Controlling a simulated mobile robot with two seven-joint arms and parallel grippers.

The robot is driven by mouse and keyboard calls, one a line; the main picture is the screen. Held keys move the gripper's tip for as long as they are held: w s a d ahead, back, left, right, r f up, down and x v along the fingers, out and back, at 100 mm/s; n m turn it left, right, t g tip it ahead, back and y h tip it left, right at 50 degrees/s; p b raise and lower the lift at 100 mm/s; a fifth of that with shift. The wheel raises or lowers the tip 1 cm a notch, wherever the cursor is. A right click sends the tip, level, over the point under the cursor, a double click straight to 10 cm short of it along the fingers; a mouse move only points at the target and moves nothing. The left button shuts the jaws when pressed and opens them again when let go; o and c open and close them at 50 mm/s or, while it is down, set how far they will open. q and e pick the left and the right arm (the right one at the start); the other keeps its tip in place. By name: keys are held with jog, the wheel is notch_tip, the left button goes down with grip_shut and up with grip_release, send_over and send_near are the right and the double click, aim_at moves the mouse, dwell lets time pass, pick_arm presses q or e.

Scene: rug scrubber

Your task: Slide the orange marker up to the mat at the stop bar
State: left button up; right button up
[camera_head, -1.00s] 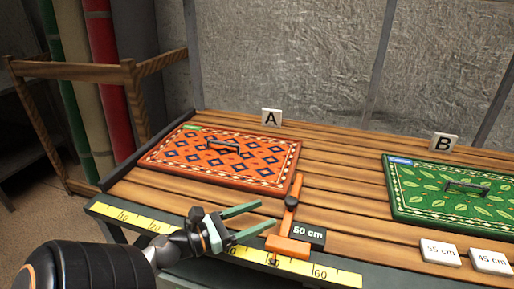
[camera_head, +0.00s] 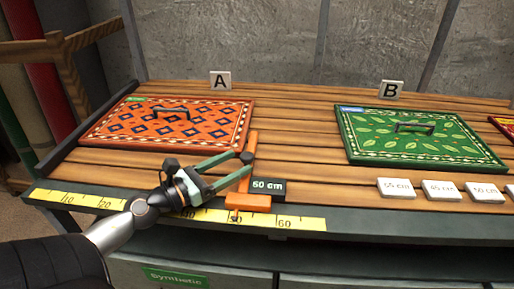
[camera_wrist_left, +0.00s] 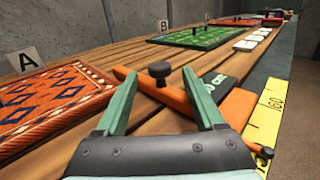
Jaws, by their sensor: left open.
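The orange marker (camera_head: 248,201) sits on the front edge with its pointer near 50 on the yellow tape. Its orange arm runs back along the right side of mat A and carries a black knob (camera_wrist_left: 160,69). Mat A (camera_head: 170,125) is orange with blue diamonds and a handle, and lies flat by the dark stop bar (camera_head: 90,125) at the left. Any gap between arm and mat is hard to judge. My left gripper (camera_head: 243,162) is open, its fingertips at the knob, one on each side in the left wrist view. My right gripper is out of view.
A black 50 cm tag (camera_head: 268,184) is beside the marker. Green mat B (camera_head: 420,140) lies to the right, with several white number tags (camera_head: 397,188) in front. A yellow measuring tape (camera_head: 82,199) runs along the table's front edge. Bare slats lie between the mats.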

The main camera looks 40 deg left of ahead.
aim_at(252, 154)
pick_arm(q)
jog(key=p+x, duration=0.2)
jog(key=x, duration=0.3)
jog(key=shift+w+r, duration=0.1)
jog(key=shift+w, duration=0.3)
jog(key=shift+w+d+p, duration=0.15)
jog(key=shift+w+p, duration=0.2)
jog(key=shift+w, duration=0.45)
jog(key=shift+d, duration=0.1)
jog(key=c, duration=1.1)
